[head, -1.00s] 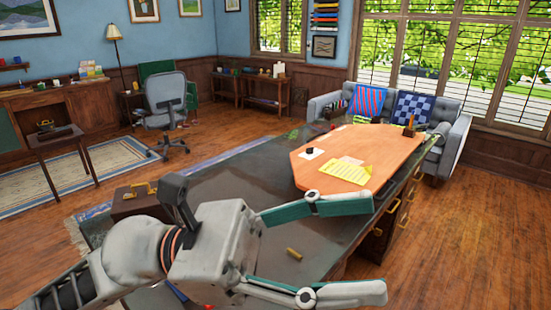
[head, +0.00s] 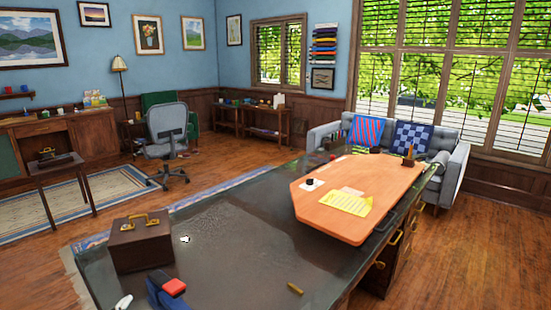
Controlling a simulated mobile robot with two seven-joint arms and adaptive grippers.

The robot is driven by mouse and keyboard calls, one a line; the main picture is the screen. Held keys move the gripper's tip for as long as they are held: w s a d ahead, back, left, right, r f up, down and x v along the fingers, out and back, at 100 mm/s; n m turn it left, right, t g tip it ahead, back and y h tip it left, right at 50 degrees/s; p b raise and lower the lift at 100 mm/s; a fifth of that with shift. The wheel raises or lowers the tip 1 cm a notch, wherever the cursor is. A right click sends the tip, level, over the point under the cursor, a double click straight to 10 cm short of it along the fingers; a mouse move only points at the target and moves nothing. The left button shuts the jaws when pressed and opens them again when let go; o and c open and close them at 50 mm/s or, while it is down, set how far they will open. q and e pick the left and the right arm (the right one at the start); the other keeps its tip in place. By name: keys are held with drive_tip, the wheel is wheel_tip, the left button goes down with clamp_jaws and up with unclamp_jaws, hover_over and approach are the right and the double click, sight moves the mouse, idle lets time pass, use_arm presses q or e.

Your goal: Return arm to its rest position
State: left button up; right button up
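Neither of my grippers is clearly in the head view, and no arm link shows over the dark desk (head: 240,265). A small pale piece (head: 123,302) shows at the bottom left edge; I cannot tell what it is.
A brown case (head: 141,243) with a brass handle stands on the desk's left side. A blue and red object (head: 167,290) is at the front edge. A brass cylinder (head: 295,288) lies front right. An orange board (head: 345,221) with yellow paper (head: 346,203) lies farther back. The desk's middle is mostly clear.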

use_arm(q)
drive_tip(key=s+a+f+n+g+y, duration=0.1)
drive_tip(key=s+a+f+n+g, duration=0.2)
drive_tip(key=s+f, duration=0.4)
drive_tip(key=s+a+f+g+y, duration=0.1)
drive_tip(key=s+a+f+g, duration=0.3)
drive_tip(key=s+f, duration=0.25)
drive_tip(key=d+f+n+t+h+b, duration=0.2)
drive_tip(key=d+f+h, duration=0.5)
drive_tip(key=d+f, duration=0.8)
wheel_tip(320, 180, down, 4)
drive_tip(key=shift+w+r+n+t+b, duration=0.15)
drive_tip(key=shift+n+t+b, duration=0.35)
drive_tip(key=shift+b, duration=0.7)
drive_tip(key=shift+d+f+t, duration=0.3)
drive_tip(key=shift+d+f, duration=0.05)
drive_tip(key=shift+d, duration=0.05)
drive_tip(key=shift+c, duration=0.3)
drive_tip(key=shift+d+f+h, duration=0.1)
drive_tip(key=shift+d+h, duration=0.05)
drive_tip(key=shift+h, duration=0.15)
drive_tip(key=c, duration=1.1)
